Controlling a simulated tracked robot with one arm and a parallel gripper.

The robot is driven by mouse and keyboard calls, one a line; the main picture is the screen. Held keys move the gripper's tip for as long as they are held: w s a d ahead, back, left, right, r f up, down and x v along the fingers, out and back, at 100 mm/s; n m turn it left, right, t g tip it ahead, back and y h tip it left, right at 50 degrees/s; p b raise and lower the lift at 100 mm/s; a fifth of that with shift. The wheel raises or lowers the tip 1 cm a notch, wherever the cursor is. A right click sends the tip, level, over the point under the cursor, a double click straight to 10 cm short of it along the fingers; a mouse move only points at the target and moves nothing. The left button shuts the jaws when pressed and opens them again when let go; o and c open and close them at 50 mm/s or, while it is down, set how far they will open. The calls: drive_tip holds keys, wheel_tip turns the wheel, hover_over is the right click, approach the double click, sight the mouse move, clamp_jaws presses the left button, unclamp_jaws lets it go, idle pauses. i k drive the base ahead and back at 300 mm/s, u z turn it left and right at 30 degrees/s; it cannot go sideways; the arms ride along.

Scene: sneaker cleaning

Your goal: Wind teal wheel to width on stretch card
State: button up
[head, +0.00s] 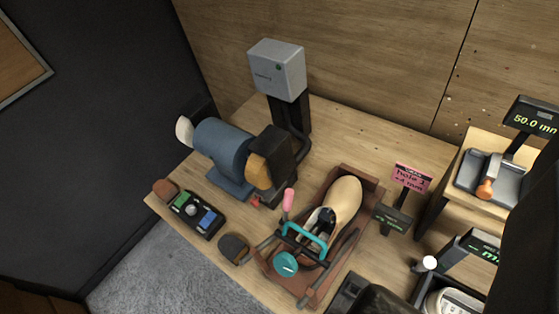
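The teal wheel (286,263) is at the near end of a reddish-brown stretcher frame (312,292) on the bench. A teal curved handle (305,241) crosses the frame behind it. A beige shoe-shaped form (344,199) lies in the frame. The pink stretch card (412,177) stands to the right on a post and seems to read "hole 2, +4 mm". A small display (394,219) below it shows faint, unreadable text. Dark shapes at the lower right and right edge may be parts of my arm or gripper; no fingertips can be made out.
A blue bench grinder (226,151) and a grey box on a post (278,69) stand at the back left. A button panel (196,213) is at the left edge.

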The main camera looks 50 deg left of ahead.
sight(285, 264)
drive_tip(key=u, duration=0.05)
drive_tip(key=k, duration=1.55)
drive_tip(key=u, duration=1.2)
drive_tip(key=i, duration=1)
drive_tip(key=z, duration=0.05)
